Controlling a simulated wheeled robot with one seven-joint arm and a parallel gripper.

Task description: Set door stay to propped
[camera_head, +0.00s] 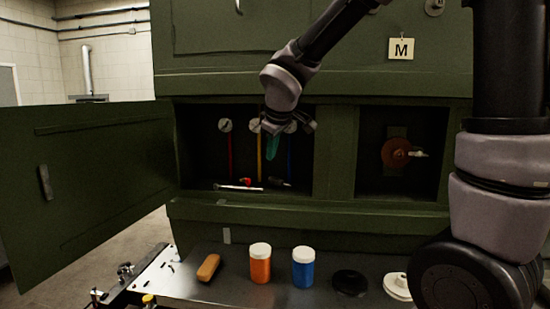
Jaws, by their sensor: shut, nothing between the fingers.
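The green door (90,190) stands swung open to the left of a green cabinet's left compartment. A thin pale rod (238,187) with a small red part lies along that compartment's lower edge; I cannot tell whether this is the door stay. My gripper (273,133) is in front of the left compartment, pointing down, above the rod and apart from it. Its fingers are small and dark, and it holds nothing that I can see. A green shape (272,148) shows just below it; I cannot tell what it is.
Red, yellow and blue lines (259,158) hang from round gauges behind my gripper. The right compartment holds a reddish-brown round valve (396,153). On the ledge stand an orange jar (260,265), a blue jar (303,268), a brown block (208,268) and round discs (398,287).

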